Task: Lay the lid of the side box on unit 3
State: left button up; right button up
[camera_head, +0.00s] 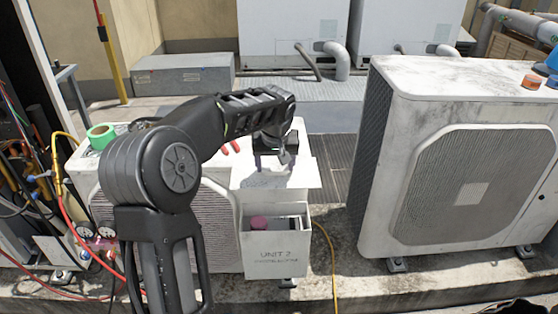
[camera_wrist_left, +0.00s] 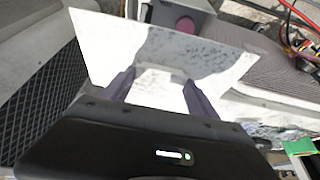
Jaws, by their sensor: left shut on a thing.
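My left gripper (camera_head: 283,159) is shut on a flat white lid (camera_head: 303,177), which it holds above and behind an open side box (camera_head: 274,262). The box's front reads "UNIT 2"; no "UNIT 3" label is readable. A pink round thing (camera_head: 258,223) shows inside the box. In the left wrist view, the lid (camera_wrist_left: 110,45) spans between the two fingers of the gripper (camera_wrist_left: 163,82), and the box (camera_wrist_left: 197,22) with the pink thing (camera_wrist_left: 184,25) lies beyond its edge. Whether the lid touches the box I cannot tell. My right gripper is not in view.
A condenser (camera_head: 215,215) stands left of the box, partly behind my arm, with green tape (camera_head: 101,135) on top. A larger condenser (camera_head: 460,165) stands at right. Hoses and gauges (camera_head: 85,230) crowd the left. A yellow hose (camera_head: 331,255) runs right of the box.

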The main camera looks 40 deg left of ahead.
aim_at(316, 185)
pick_arm(q)
jog(key=d+m, duration=0.1)
jog(key=d, duration=0.3)
jog(key=w+d+m, duration=0.1)
jog(key=d, duration=0.3)
jog(key=d+m+h, duration=0.1)
jog(key=d, duration=0.3)
jog(key=shift+w+t, duration=0.3)
jog(key=shift+t, duration=0.1)
jog(key=s+d+m+h, duration=0.1)
jog(key=d+m, duration=0.4)
jog(key=d, duration=0.9)
jog(key=shift+s+d+h, duration=0.35)
jog(key=shift+s+h, duration=0.05)
jog(key=shift+s, duration=0.3)
